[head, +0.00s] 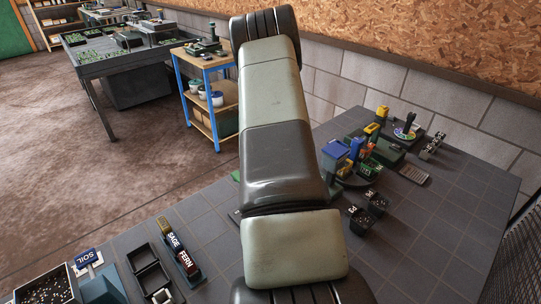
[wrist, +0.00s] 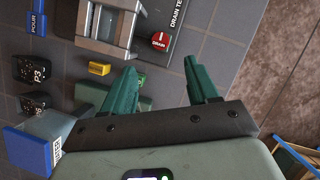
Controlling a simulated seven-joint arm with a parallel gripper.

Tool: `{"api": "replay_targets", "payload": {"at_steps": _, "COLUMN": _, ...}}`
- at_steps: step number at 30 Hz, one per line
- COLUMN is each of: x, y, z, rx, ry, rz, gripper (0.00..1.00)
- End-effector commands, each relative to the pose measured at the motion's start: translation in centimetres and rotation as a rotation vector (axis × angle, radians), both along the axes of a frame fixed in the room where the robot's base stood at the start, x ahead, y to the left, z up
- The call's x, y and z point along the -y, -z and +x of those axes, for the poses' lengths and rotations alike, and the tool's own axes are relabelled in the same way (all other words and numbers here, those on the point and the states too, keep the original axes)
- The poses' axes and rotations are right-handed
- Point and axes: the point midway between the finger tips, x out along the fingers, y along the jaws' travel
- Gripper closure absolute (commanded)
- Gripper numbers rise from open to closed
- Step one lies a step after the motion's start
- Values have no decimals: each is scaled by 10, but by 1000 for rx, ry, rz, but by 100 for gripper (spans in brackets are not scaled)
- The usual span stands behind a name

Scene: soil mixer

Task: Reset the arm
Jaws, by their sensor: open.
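My gripper (wrist: 162,78) shows in the wrist view with its two green fingers spread apart and nothing between them. The fingers are above the grey tiled bench (wrist: 212,42), beside the station with the red drain button (wrist: 159,40). In the head view my arm stretches across the middle of the picture and the gripper cannot be made out.
A blue-topped container (wrist: 28,152), a pot marked P3 (wrist: 34,71), a yellow block (wrist: 98,68) and a blue pour tag (wrist: 37,20) are near the fingers. A soil bin (head: 48,288) and sage and fern holders (head: 178,250) stand front left.

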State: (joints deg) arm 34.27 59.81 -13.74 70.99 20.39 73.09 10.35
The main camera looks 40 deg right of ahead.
Motion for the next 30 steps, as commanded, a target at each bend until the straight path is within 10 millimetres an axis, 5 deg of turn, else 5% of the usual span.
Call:
{"api": "replay_targets", "payload": {"at_steps": 10, "x": -1, "y": -1, "z": 1, "rx": 2, "ry": -1, "rz": 0, "gripper": 41}}
{"api": "replay_targets", "payload": {"at_steps": 14, "x": -12, "y": -24, "z": 9, "rx": 30, "ry": -33, "rz": -18, "gripper": 41}}
{"api": "replay_targets", "payload": {"at_steps": 22, "x": -93, "y": -146, "z": 24, "rx": 192, "ry": -228, "rz": -108, "gripper": 41}}
{"api": "replay_targets", "payload": {"at_steps": 30, "x": -194, "y": -248, "z": -10, "rx": 379, "ry": -472, "rz": -204, "gripper": 41}}
